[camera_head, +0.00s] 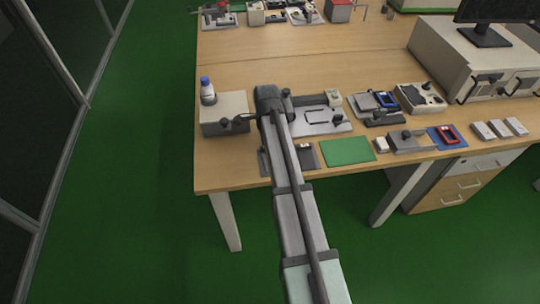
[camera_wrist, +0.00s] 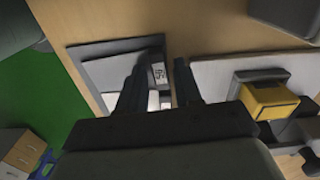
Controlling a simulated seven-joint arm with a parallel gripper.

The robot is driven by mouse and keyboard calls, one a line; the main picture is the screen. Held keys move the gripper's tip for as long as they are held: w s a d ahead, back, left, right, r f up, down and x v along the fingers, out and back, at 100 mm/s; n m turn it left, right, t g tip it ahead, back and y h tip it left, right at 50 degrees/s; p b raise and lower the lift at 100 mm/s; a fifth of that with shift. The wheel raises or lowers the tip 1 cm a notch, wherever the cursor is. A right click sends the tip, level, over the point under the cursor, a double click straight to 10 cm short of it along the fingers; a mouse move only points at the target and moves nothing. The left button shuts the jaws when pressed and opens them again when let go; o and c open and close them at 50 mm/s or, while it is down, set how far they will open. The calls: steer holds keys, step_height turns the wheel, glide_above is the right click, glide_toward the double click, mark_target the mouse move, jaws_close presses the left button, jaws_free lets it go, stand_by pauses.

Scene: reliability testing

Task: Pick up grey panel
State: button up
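A grey panel (camera_head: 311,162) lies flat at the table's front edge, left of the green mat, partly covered by my arm in the head view. What looks like the same panel (camera_wrist: 97,72) shows in the wrist view, with a darker rim and a small dark part with a white label (camera_wrist: 158,74). My gripper (camera_wrist: 160,82) is above the panel's right side in the wrist view, its two dark fingers apart. The labelled part shows between the fingers; I cannot tell whether they touch anything. My arm hides the fingers in the head view.
A grey box (camera_head: 225,115) with a bottle (camera_head: 207,90) stands to the left. A white fixture plate (camera_head: 322,125) is behind the panel. The green mat (camera_head: 347,151) and several devices lie to the right. The wooden table (camera_head: 230,178) is clear at its front left corner.

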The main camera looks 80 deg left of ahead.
jaws_close()
steer(key=shift+r, duration=0.1)
steer(key=shift+r, duration=2.45)
